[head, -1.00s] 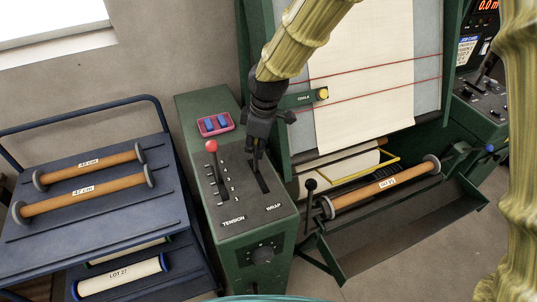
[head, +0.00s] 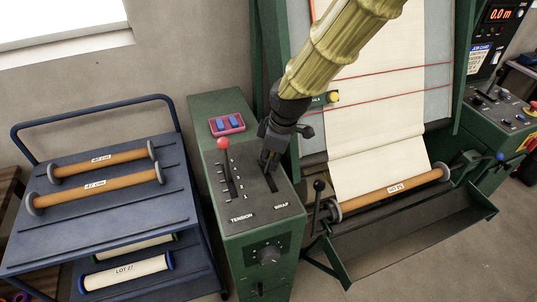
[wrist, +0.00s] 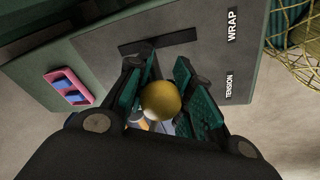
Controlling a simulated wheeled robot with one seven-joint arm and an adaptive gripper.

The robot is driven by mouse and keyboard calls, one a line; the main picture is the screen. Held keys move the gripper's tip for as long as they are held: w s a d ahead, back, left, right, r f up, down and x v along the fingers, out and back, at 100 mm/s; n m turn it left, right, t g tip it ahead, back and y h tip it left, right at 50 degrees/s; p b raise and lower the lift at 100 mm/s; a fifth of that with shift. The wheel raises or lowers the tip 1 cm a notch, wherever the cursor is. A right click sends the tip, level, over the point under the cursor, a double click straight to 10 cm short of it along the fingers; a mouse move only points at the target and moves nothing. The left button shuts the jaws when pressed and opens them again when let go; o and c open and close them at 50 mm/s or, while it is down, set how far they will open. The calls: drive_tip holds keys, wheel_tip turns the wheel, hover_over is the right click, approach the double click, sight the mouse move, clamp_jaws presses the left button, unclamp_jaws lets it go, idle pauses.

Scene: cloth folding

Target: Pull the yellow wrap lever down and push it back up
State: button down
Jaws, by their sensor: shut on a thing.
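The yellow ball knob of the wrap lever (wrist: 160,99) sits between the two finger pads of my gripper (wrist: 166,106) in the wrist view. My gripper is shut on it. In the head view, my gripper (head: 270,160) is at the upper part of the WRAP slot (head: 271,184) on the green control box (head: 235,262) and hides the lever. The lower part of the slot shows bare. The slot also shows in the wrist view (wrist: 158,42), with the WRAP label beside it.
The red-knobbed tension lever (head: 221,144) stands just left of my gripper. A black-knobbed lever (head: 319,186) stands right of the box. Cream cloth (head: 375,165) runs down to the roller (head: 395,192).

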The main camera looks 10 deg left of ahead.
drive_tip(key=shift+s+d+f, duration=0.35)
drive_tip(key=shift+s+f, duration=0.05)
drive_tip(key=c, duration=1.5)
unclamp_jaws()
drive_tip(key=shift+o, duration=0.2)
drive_tip(key=shift+s+r, duration=0.1)
drive_tip(key=shift+s, duration=0.05)
drive_tip(key=shift+r, duration=0.15)
drive_tip(key=shift+w+r, duration=0.25)
drive_tip(key=shift+r, duration=0.05)
drive_tip(key=v, duration=1.1)
drive_tip(key=shift+a+r, duration=0.2)
drive_tip(key=shift+s, duration=0.2)
